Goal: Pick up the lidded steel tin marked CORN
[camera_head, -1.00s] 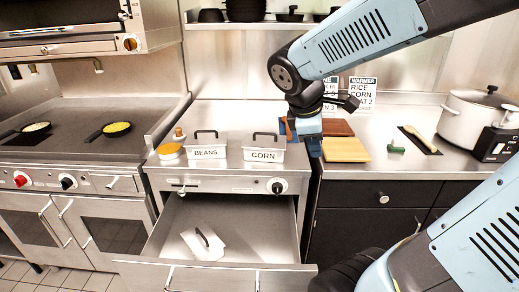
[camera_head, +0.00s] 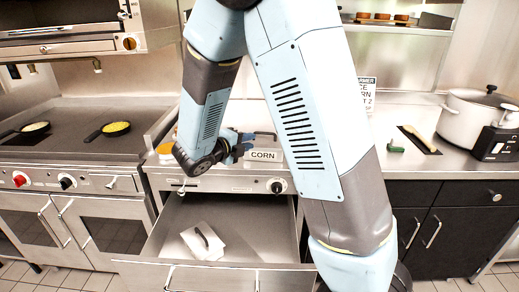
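The lidded steel tin marked CORN (camera_head: 264,155) stands on the steel counter above the open drawer, its label facing me. My arm covers part of its right side and the space behind it. My gripper (camera_head: 236,146) is at the tin's left end, close to it; I cannot tell whether they touch. The fingers are small and partly hidden by my wrist, so I cannot tell whether they are open or shut. The BEANS tin is hidden behind my arm.
Two pans (camera_head: 108,130) sit on the cooktop at left.

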